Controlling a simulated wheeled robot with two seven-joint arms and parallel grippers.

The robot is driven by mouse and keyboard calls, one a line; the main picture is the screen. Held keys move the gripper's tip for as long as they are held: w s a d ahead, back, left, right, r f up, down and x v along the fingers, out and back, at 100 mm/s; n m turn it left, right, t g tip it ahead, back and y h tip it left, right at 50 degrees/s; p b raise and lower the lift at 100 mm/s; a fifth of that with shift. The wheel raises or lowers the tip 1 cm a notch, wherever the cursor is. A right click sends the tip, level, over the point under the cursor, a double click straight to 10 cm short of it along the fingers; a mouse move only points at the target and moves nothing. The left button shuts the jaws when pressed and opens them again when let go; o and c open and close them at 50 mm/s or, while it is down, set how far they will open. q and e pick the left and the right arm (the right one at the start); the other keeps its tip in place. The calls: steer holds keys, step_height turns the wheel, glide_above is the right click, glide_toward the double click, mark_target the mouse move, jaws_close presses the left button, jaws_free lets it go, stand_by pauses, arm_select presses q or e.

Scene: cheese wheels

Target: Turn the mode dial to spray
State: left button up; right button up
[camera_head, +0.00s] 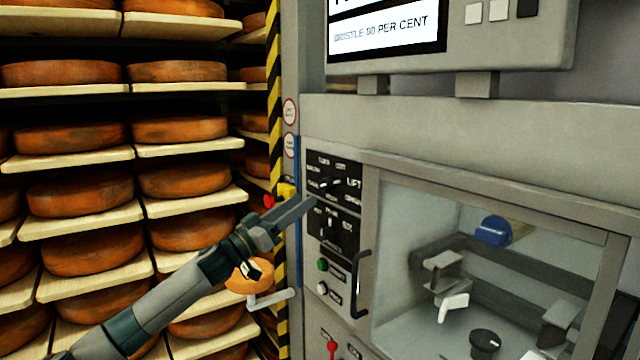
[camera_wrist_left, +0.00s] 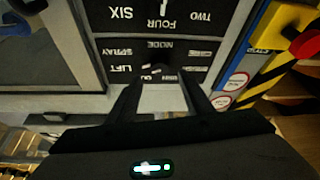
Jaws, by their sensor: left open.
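The mode dial (camera_head: 331,183) sits on the upper black panel left of the glass window, with a LIFT label to its right. In the left wrist view the panel appears upside down, with MODE, SPRAY and LIFT legible. The dial (camera_wrist_left: 151,69) lies just beyond the fingers there, partly dark; I cannot tell which label it points at. My left gripper (camera_head: 311,202) is open, at the panel's left edge just below the dial. In the wrist view its two fingers (camera_wrist_left: 160,92) stand apart with nothing between them. My right gripper is not in view.
A second dial panel with numbers (camera_head: 333,228) sits below. Under it are a green button (camera_head: 322,265), a white button (camera_head: 322,287) and a black handle (camera_head: 359,285). A red-knobbed yellow switch (camera_head: 285,192) is left of the panel. Shelves of cheese wheels (camera_head: 178,130) fill the left.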

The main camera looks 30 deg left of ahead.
mark_target(322, 187)
arm_select(q)
steer(key=p+x, duration=0.2)
steer(key=x, duration=0.4)
steer(key=shift+w+r+p, duration=0.2)
steer(key=shift+p, duration=0.2)
steer(key=shift+w+d, duration=0.25)
steer(key=shift+w, duration=0.25)
steer(key=c, duration=1)
